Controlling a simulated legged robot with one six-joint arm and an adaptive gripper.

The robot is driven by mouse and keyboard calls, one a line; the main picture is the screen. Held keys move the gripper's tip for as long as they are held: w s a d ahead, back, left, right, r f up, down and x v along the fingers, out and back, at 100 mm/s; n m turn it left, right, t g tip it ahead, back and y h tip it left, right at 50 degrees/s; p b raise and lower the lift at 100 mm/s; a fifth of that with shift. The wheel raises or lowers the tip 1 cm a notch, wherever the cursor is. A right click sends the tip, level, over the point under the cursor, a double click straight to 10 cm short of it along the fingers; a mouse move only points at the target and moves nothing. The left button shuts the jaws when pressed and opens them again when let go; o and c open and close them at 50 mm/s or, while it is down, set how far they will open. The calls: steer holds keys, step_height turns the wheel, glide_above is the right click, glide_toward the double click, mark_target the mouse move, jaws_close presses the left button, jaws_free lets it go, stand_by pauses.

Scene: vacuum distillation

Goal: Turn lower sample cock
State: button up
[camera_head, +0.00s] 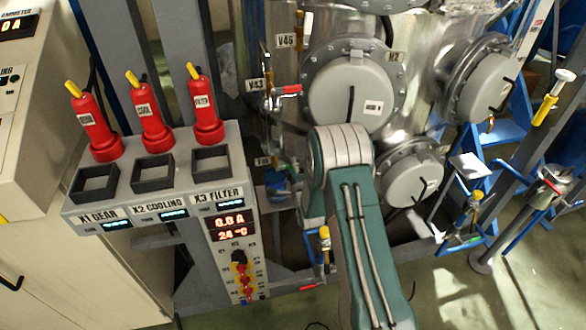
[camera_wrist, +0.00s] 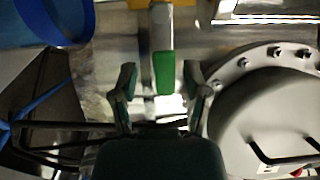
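In the wrist view my gripper (camera_wrist: 160,84) is open, one finger on each side of a flat lever with a green end (camera_wrist: 165,74). The lever comes down from the top of the picture, and its green end lies between the fingertips with a gap on both sides. I cannot tell how deep it is between them, or whether it is the lower sample cock. In the head view my green and grey arm hides my gripper and that lever. A red-handled cock (camera_head: 288,91) by the V43 label shows left of the upper round cover.
A round bolted cover (camera_wrist: 270,115) is close right of my gripper in the wrist view, and a blue cylinder (camera_wrist: 45,22) is at upper left. In the head view, a control panel (camera_head: 160,190) with red plugs stands left of my arm. A yellow-topped valve (camera_head: 324,238) is beside my arm.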

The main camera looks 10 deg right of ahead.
steer(key=s, duration=1.2)
stand_by(0.4)
steer(key=s+a+r+n+g, duration=0.1)
steer(key=s+r+n+g, duration=0.3)
steer(key=r, duration=0.5)
steer(key=s+a+r+n+g, duration=0.1)
steer(key=r+n+g, duration=0.1)
steer(key=r+n, duration=0.5)
steer(key=s+r+n+g, duration=0.3)
steer(key=s+r, duration=0.2)
steer(key=s, duration=0.7)
steer(key=s+a+r+n+g, duration=0.1)
steer(key=s+r+n+g, duration=0.2)
steer(key=s, duration=1)
steer(key=shift+a+r+n, duration=0.25)
steer(key=shift+r+n, duration=0.35)
steer(key=shift+r, duration=0.25)
